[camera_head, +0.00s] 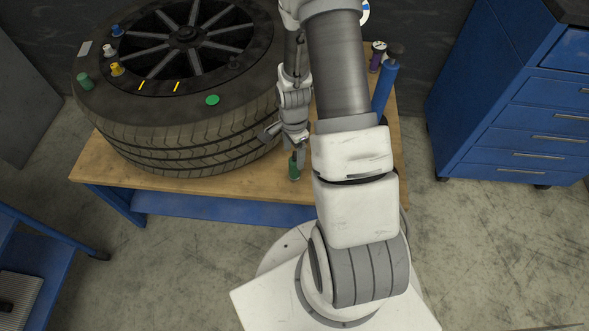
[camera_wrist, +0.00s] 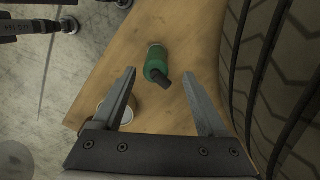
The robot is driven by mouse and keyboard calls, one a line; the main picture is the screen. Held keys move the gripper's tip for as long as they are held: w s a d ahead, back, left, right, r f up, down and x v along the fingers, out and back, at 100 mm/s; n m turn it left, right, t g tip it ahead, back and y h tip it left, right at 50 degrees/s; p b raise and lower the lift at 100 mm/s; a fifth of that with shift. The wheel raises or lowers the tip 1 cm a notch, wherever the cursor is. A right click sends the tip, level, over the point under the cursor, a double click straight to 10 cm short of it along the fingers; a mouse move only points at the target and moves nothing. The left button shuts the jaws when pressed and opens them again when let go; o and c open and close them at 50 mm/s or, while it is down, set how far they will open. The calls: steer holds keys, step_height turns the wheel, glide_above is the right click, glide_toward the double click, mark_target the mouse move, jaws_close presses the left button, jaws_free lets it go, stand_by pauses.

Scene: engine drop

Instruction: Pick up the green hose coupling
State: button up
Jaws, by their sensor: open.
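A green cylinder with a dark, angled end, which looks like the green hose coupling (camera_head: 294,170), stands or lies near the front edge of the wooden tabletop; I cannot tell which. In the wrist view the coupling (camera_wrist: 156,62) appears between and slightly beyond the fingertips, its dark end toward my gripper. My gripper (camera_head: 285,144) is just above it in the head view. In the wrist view my gripper (camera_wrist: 158,75) is open and empty, with one finger on each side of the coupling. No contact shows.
A large tyre (camera_head: 180,150) lies close left of my gripper, with small coloured fittings and a green disc (camera_head: 212,100) on it. A blue bottle (camera_head: 385,88) and a purple can (camera_head: 377,57) stand at the table's right. A round pale object (camera_wrist: 112,113) is partly behind a finger.

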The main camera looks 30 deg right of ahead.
mark_target(294, 166)
steer(key=shift+s+a+f+b, duration=0.15)
steer(key=shift+f+b, duration=0.4)
steer(key=shift+f, duration=1)
steer(key=shift+s+f+b, duration=0.15)
steer(key=shift+f+b, duration=0.4)
steer(key=shift+f, duration=1)
steer(key=shift+c, duration=0.2)
jaws_close()
